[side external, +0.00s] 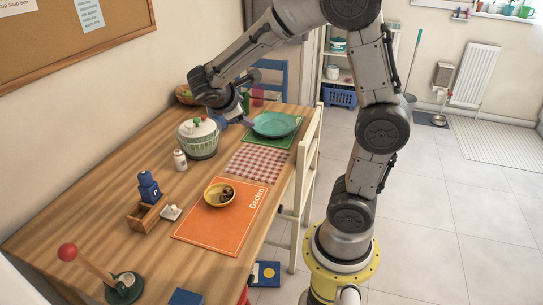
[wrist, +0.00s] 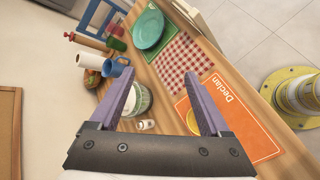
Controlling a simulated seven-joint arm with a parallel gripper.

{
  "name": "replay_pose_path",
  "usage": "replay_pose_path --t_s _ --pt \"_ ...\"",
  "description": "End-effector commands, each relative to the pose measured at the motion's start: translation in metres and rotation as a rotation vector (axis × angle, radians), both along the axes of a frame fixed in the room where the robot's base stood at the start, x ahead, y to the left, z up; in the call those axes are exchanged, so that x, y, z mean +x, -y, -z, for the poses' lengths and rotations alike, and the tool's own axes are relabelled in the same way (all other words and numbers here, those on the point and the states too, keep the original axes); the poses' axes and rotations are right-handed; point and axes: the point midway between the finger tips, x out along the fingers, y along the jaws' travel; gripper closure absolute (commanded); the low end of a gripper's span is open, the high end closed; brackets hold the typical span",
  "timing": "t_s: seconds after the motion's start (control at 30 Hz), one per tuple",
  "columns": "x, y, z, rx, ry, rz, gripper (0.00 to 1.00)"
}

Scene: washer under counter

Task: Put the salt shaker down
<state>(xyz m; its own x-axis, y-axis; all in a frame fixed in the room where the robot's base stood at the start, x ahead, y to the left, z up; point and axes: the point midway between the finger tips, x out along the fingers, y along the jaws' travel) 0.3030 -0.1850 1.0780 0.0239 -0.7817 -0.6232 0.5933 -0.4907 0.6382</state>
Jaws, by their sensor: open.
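The salt shaker (side external: 180,160) is a small white shaker with a greyish top. It stands upright on the wooden table (side external: 120,160), just left of the salad spinner in the side view. It also shows in the wrist view (wrist: 147,124), low between the fingers and near the gripper's palm. My gripper (wrist: 159,76) is open, with its two purple fingers wide apart and nothing held. In the side view my wrist is above the table near the spinner and partly hides what is behind it. The shaker is apart from the fingers.
The salad spinner (side external: 198,140) stands close to the shaker. A yellow bowl (side external: 219,195) sits on an orange placemat (side external: 205,238). A teal plate (side external: 274,124) lies on a green mat. A blue mug (wrist: 118,72) is beside the left finger in the wrist view. A white chair (side external: 305,165) borders the table.

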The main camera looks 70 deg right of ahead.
Motion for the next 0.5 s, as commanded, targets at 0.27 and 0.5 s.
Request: replay_pose_path --t_s 0.27,0.5 --pt "-0.096 -0.1 -0.008 0.554 0.427 0.243 0.19" --pt "-0.132 -0.169 -0.012 0.922 0.66 0.353 0.19"
